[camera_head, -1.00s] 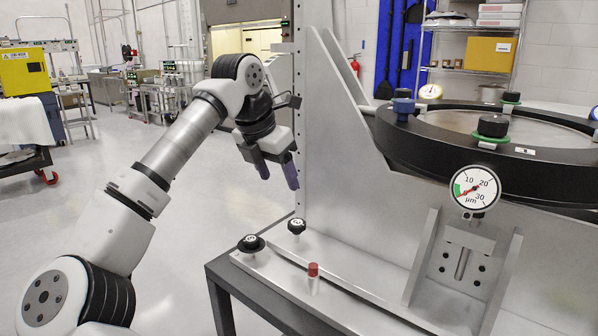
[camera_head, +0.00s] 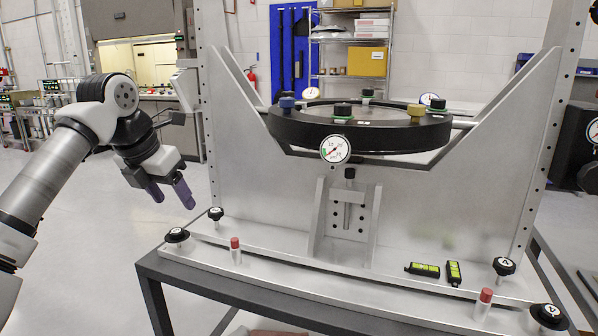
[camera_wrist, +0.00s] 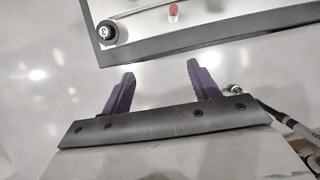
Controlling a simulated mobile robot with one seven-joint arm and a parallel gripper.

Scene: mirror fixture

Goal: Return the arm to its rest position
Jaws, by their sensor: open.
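My gripper (camera_head: 171,191) hangs at the left of the mirror fixture (camera_head: 270,215), with its purple fingers spread apart and nothing between them. It points down and is clear of the fixture's frame and bench. In the wrist view my gripper (camera_wrist: 160,85) also shows two separated purple fingers over bare floor. A corner of the bench (camera_wrist: 180,46) with a black knob (camera_wrist: 107,31) and a red-capped post (camera_wrist: 173,12) lies beyond the fingertips. My arm comes in from the left edge in the head view, bent at the elbow.
The fixture carries a black ring (camera_head: 380,132) and a dial gauge (camera_head: 335,149). Two small black-and-green levels (camera_head: 423,269) lie on its base, with red-capped posts (camera_head: 235,250) and black knobs (camera_head: 177,236) nearby. Open floor (camera_head: 90,200) lies left of the bench.

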